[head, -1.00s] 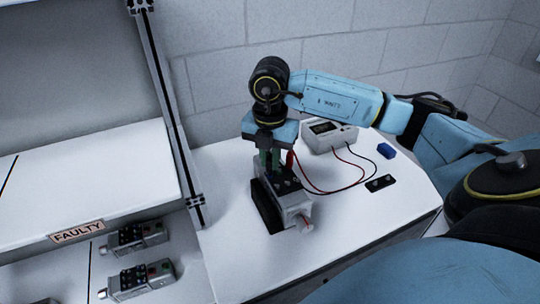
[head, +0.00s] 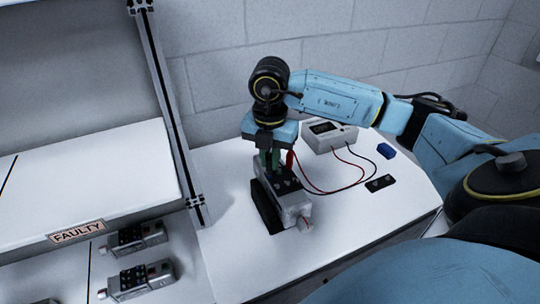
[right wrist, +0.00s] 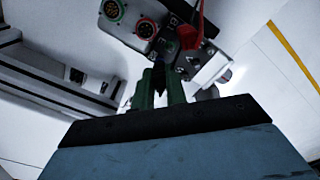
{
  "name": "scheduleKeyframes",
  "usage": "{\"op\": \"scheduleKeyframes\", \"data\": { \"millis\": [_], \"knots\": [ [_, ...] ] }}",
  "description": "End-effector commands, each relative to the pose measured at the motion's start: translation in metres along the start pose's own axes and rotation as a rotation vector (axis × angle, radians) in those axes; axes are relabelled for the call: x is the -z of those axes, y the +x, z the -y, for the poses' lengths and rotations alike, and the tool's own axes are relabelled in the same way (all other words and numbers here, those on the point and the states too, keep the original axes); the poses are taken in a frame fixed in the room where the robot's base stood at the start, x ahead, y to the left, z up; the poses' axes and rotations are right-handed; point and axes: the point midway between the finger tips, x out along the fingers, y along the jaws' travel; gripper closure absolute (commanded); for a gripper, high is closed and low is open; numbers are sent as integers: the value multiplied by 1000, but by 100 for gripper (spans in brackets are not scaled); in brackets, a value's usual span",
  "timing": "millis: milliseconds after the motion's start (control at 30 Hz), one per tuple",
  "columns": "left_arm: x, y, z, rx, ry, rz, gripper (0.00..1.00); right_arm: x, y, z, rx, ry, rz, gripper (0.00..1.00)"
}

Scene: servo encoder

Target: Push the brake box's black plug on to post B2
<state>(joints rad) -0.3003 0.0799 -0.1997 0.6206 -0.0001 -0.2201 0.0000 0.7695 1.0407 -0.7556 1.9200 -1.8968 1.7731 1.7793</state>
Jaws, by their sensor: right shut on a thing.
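The grey servo unit (head: 297,209) sits in a dark cradle (head: 263,207) on the white table, with a dark terminal block on top. My right gripper (head: 269,168) points down over that block, its green fingers shut on a small dark piece, which looks like the black plug (right wrist: 159,74). The fingers hide most of it, and I cannot tell whether it touches post B2. The red plug (head: 290,159) stands upright beside the fingers and shows large in the right wrist view (right wrist: 195,40). The brake box (head: 323,138) stands behind, with red and black leads. My left gripper is not in view.
A blue block (head: 386,150) and a small black plate (head: 380,183) lie on the right of the table. Further units lie at left near the FAULTY label (head: 77,232). A metal upright (head: 172,110) stands left of the table. The table's front is clear.

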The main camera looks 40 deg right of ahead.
Motion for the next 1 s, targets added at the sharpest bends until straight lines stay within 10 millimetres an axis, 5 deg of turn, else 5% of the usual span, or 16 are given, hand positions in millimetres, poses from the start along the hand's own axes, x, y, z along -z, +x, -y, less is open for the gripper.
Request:
{"op": "scheduleKeyframes", "data": {
  "millis": [367,400,600,1000],
  "knots": [
    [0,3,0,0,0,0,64,0,4,0,0,0,0,100],
    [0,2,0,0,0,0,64,0,4,0,0,0,0,85],
    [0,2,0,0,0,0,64,0,4,0,0,0,-1,61],
    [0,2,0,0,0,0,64,0,3,0,0,0,0,61]
  ]
}}
